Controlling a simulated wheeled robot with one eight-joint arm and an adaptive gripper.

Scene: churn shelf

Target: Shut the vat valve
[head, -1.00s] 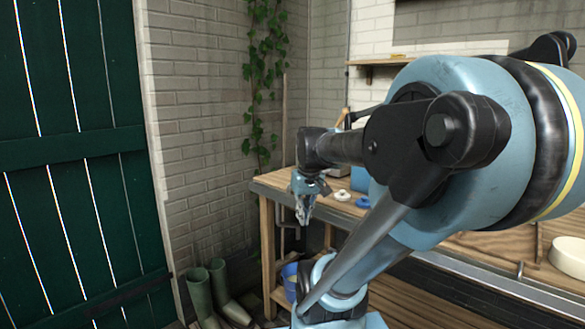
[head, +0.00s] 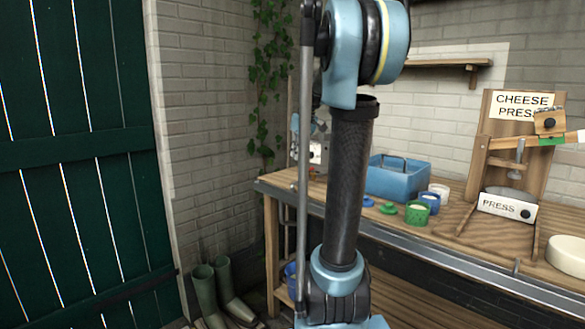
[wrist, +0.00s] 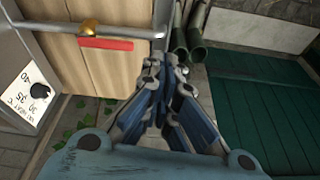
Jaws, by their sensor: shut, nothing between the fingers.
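In the wrist view, a valve with a brass body (wrist: 90,27) sits on a grey steel pipe (wrist: 135,34). Its red lever (wrist: 106,44) lies along the pipe, roughly parallel to it. My gripper (wrist: 167,70) is shut and empty, with its fingertips to the right of and below the lever in the picture, apart from it. A white panel with a black knob and heat numbers (wrist: 34,92) is at the left edge. In the head view my arm stands in front of the bench's left end, and the valve cannot be made out there.
The bench (head: 400,222) carries a blue crate (head: 398,180), a green cup (head: 430,203), a white cup (head: 440,190) and a cheese press (head: 512,165). Green boots (head: 205,290) stand on the floor by the green door (head: 75,160). Ivy (head: 270,80) climbs the wall.

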